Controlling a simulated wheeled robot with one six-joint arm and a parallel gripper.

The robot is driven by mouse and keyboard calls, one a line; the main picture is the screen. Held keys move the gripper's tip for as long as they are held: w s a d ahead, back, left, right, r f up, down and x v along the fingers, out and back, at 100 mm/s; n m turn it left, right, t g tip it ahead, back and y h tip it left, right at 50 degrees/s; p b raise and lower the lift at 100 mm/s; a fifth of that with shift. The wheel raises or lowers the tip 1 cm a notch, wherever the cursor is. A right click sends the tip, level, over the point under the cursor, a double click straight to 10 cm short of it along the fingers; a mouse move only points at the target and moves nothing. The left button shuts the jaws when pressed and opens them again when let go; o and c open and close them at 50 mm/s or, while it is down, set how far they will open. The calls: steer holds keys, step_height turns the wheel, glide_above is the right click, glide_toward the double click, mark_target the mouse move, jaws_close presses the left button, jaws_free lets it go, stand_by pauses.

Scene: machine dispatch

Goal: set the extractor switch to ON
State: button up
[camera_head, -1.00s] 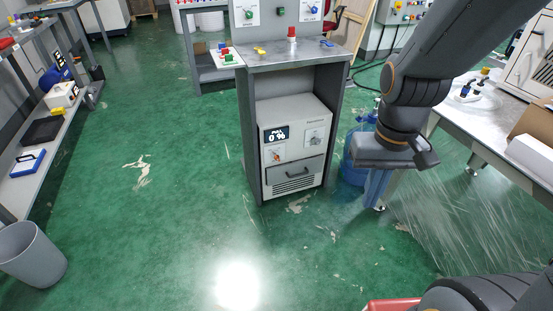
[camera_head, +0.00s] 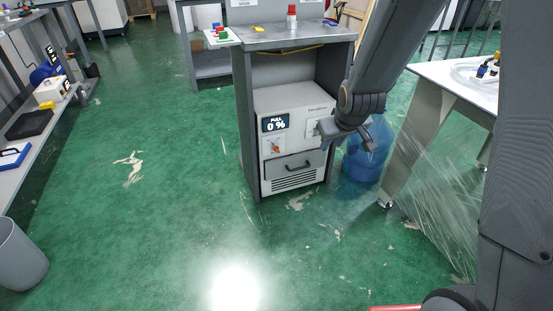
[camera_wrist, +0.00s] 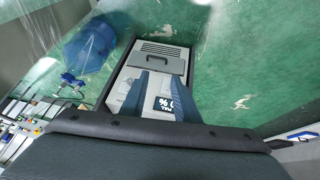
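The extractor (camera_head: 292,112) is a white box inside a grey cabinet, with a dark display reading "PULL 0 %". A small orange switch (camera_head: 276,148) sits below the display. I cannot read its setting. A dial plate (camera_head: 312,127) on the right of the front is partly hidden by my gripper. My gripper (camera_head: 324,138) is in front of the right side of the extractor. In the wrist view its two blue fingers (camera_wrist: 160,88) stand apart with nothing between them. The extractor front also shows there upside down (camera_wrist: 160,62); the fingers hide its middle, and the orange switch cannot be made out.
The cabinet (camera_head: 246,130) frames the extractor with side walls and a top holding small items. A drawer with a handle (camera_head: 294,166) is below the switch. A blue water bottle (camera_head: 366,155) and a table (camera_head: 440,80) stand at right.

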mark_target(277, 151)
steer(key=w+a+f+n+t+y+b, duration=0.1)
steer(key=w+a+f+n+t+b, duration=0.2)
steer(key=w+f+b, duration=0.5)
steer(key=w+a+f+n+t+y+b, duration=0.1)
steer(key=w+a+f+t+b, duration=0.25)
steer(key=w+f, duration=0.8)
steer(key=w+a+f+n+t+y+b, duration=0.35)
steer(key=w+a+f+b, duration=0.4)
steer(key=f+b, duration=0.35)
steer(key=shift+t, duration=0.4)
steer(key=shift+f+b+x, duration=0.15)
steer(key=shift+b+x, duration=0.3)
steer(key=shift+x, duration=1.65)
steer(key=shift+f+b+x, duration=0.2)
steer(key=shift+b+x, duration=0.2)
steer(key=shift+x, duration=1.7)
steer(key=shift+d, duration=0.1)
steer(key=c, duration=0.7)
